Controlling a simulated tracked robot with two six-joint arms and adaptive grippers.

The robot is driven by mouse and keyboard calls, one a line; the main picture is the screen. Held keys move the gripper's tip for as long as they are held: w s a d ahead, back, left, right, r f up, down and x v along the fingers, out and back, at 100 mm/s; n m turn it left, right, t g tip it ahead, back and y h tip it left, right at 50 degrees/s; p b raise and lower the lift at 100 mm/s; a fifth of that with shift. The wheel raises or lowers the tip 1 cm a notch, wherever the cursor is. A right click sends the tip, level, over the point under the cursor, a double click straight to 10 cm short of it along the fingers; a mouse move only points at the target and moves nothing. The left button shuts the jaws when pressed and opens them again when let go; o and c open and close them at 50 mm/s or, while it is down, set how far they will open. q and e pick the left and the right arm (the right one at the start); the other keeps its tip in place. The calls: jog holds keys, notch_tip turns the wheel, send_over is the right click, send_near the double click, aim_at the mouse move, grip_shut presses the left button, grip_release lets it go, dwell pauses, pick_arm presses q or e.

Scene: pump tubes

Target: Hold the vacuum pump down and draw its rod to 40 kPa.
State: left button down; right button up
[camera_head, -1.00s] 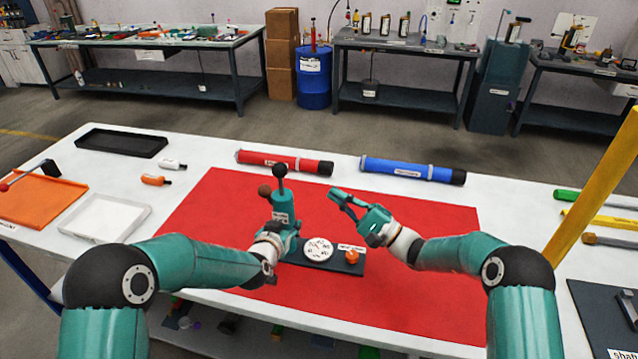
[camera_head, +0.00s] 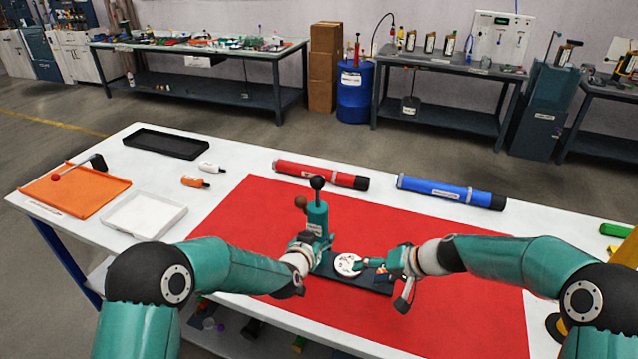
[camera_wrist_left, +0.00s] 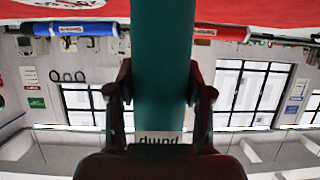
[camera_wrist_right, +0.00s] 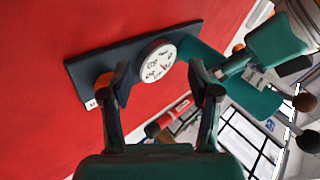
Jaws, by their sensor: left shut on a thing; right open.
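The teal vacuum pump (camera_head: 317,219) stands upright on a dark base plate (camera_wrist_right: 88,73) on the red mat. A black ball knob (camera_head: 317,182) tops its rod, and a brown knob (camera_head: 301,203) sits at its side. The white round gauge (camera_head: 346,265) is beside the pump; it also shows in the right wrist view (camera_wrist_right: 158,61), where its reading is too small to tell. My left gripper (camera_wrist_left: 160,88) is shut around the pump's teal body, labelled "pump". My right gripper (camera_wrist_right: 164,85) is open and empty, low over the base plate near the gauge. One finger partly hides an orange knob (camera_wrist_right: 104,80).
A red tube (camera_head: 320,176) and a blue tube (camera_head: 450,191) lie behind the mat. Two small bottles (camera_head: 196,183), a white tray (camera_head: 146,218), an orange tray (camera_head: 78,205) and a black tray (camera_head: 165,144) are on the left. The red mat's right part is clear.

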jog(key=w+d+n+t+h, duration=0.1)
jog(key=w+d+r+n+t+h, duration=0.1)
jog(key=d, duration=0.1)
jog(key=w+d+r+t+h, duration=0.1)
jog(key=d+h, duration=0.1)
jog(key=shift+w+n+t, duration=0.35)
jog(key=shift+n+t, duration=0.05)
notch_tip(320, 180, up, 4)
jog(key=w+r+n+t, duration=0.1)
jog(key=w+n+t, duration=0.1)
jog(key=t, duration=0.1)
jog(key=n+t+y, duration=0.3)
jog(key=n+y, duration=0.4)
jog(key=y, duration=0.1)
send_near(322, 187)
jog(key=x, duration=1.1)
jog(key=shift+w+a, duration=0.2)
jog(key=shift+w, duration=0.15)
